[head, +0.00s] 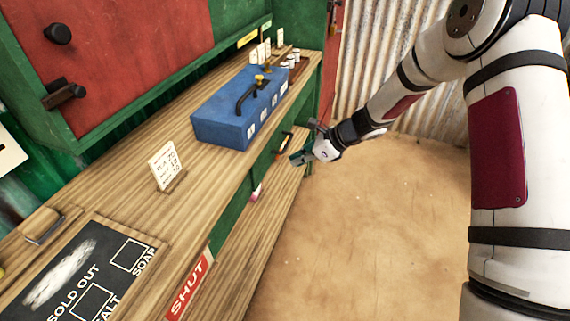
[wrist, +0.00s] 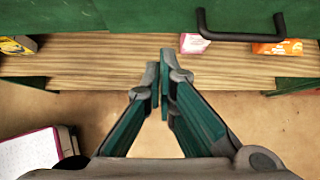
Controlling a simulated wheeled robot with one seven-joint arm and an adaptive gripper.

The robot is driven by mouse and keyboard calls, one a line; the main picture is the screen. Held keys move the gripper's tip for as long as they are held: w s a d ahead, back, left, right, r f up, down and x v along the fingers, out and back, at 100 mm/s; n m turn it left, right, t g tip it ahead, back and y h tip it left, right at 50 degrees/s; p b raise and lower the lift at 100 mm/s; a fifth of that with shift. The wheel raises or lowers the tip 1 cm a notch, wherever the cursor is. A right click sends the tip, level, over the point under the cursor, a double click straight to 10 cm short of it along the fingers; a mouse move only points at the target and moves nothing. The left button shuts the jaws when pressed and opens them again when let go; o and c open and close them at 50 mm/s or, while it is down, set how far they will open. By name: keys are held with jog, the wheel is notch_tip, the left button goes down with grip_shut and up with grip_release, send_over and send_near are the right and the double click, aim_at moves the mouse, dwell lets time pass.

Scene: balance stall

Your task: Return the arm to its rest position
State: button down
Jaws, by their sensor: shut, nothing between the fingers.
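My gripper (head: 300,157) is at the end of my outstretched arm, in front of the green stall counter in the head view. In the wrist view my gripper (wrist: 159,80) shows its two green fingers closed together at the tips, with nothing between them. The fingertips appear over the lower wooden shelf (wrist: 100,58). A dark handle (wrist: 240,36) on a green front is ahead to the right of the fingers, apart from them in the picture.
A blue box (head: 222,118) and a price card (head: 165,165) stand on the wooden counter (head: 125,205). A chalkboard (head: 75,275) lies nearer. Pink (wrist: 195,43) and orange (wrist: 278,47) packets are on the shelf. The sandy floor (head: 385,240) right of the counter is clear.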

jog(key=s+d+r+n+h+p, duration=0.15)
jog(key=s+r+n, duration=0.25)
jog(key=s+r, duration=0.4)
jog(key=s+d+r+n+h+p, duration=0.1)
jog(key=s+d+r+n, duration=0.3)
jog(key=r, duration=0.6)
jog(key=s+d+r+n+h+p, duration=0.15)
jog(key=s+r+n, duration=0.25)
jog(key=s+r, duration=0.4)
jog(key=s+d+r+n+h+p, duration=0.2)
jog(key=s+d+r+n, duration=0.2)
jog(key=s, duration=0.7)
jog(key=s+d+r+n+t+h+p, duration=0.1)
jog(key=s+d+r+n, duration=0.4)
jog(key=s, duration=0.6)
jog(key=shift+s+d+n+h+p, duration=0.15)
jog(key=shift+d+n+h+p, duration=0.15)
jog(key=shift+d+h+p, duration=0.35)
